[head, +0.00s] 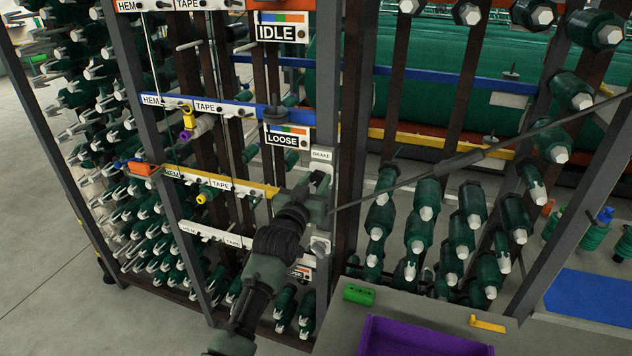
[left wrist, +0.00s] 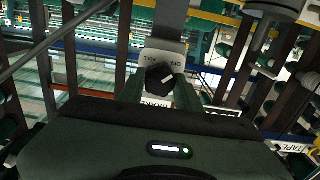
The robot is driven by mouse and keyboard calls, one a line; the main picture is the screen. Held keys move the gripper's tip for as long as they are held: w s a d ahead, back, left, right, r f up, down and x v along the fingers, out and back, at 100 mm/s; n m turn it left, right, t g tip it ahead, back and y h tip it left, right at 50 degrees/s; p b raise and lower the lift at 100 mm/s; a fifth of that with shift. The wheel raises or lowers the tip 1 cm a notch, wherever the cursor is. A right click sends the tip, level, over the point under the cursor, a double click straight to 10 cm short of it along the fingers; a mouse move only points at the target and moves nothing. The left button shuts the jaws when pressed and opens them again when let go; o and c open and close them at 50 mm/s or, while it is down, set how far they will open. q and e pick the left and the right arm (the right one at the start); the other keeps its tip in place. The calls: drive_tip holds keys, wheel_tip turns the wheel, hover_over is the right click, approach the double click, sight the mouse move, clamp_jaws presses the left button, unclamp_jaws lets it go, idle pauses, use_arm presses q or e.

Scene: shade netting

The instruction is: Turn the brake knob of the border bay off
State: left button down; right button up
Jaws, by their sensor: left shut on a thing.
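The brake knob (left wrist: 160,76) is black and round with a white pointer line. It sits on a pale plate (left wrist: 165,52) whose small lettering stands upside down in the left wrist view. The pointer slants toward the upper right there. My left gripper (left wrist: 159,88) has its fingers on both sides of the knob, shut on it. In the head view my left gripper (head: 320,188) is at the grey post under a white BRAKE label (head: 321,155), and it hides the knob. I cannot read which bay this is. My right gripper is not in view.
A long dark rod (head: 480,152) slants from the right edge toward my left gripper. Rails with HEM and TAPE labels and green spools are to the left. A purple tray (head: 420,338) and a green block (head: 359,294) are below.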

use_arm(q)
drive_tip(key=c, duration=1)
unclamp_jaws()
drive_tip(key=b+v, duration=0.1)
drive_tip(key=v, duration=0.7)
drive_tip(key=shift+b, duration=0.4)
